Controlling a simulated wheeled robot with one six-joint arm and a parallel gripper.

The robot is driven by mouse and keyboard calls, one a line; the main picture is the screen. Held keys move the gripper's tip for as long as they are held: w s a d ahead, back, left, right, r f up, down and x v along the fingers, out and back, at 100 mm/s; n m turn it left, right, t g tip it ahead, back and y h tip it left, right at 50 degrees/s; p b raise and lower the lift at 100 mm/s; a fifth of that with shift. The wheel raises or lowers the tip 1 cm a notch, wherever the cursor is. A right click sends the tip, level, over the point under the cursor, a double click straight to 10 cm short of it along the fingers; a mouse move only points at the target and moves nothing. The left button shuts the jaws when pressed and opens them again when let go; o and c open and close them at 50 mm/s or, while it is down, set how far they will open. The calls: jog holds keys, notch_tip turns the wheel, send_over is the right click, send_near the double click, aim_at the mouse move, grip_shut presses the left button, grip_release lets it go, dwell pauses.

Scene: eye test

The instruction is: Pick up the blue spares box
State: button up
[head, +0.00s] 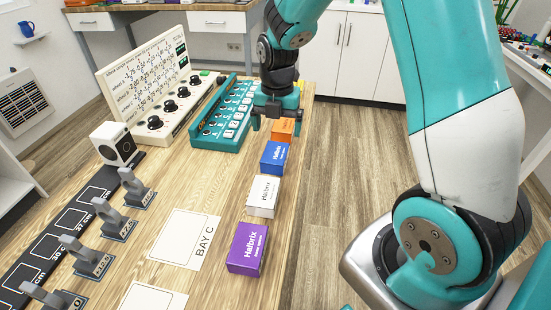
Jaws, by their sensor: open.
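The blue spares box (275,157) lies on the wooden table, in a row of boxes along its right side. It stands between an orange box (283,129) behind it and a white box (263,195) in front. My gripper (278,122) is open, with its two fingers spread apart. In the picture it sits just above the blue box and overlaps the orange box, partly hiding it. I see no box held in it. The exact height of the fingers over the boxes is hard to tell.
A purple box (248,248) ends the row nearest me. A teal tray (222,122) and a dial panel (152,95) stand to the left. Several grey stands, one here (138,190), line a black strip. The white BAY C sheet (182,238) lies flat on the table.

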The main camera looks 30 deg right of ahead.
aim_at(275, 152)
jog(key=f, duration=0.9)
jog(key=shift+a+f, duration=0.25)
jog(key=shift+a, duration=0.05)
jog(key=shift+c, duration=0.4)
jog(key=c, duration=1)
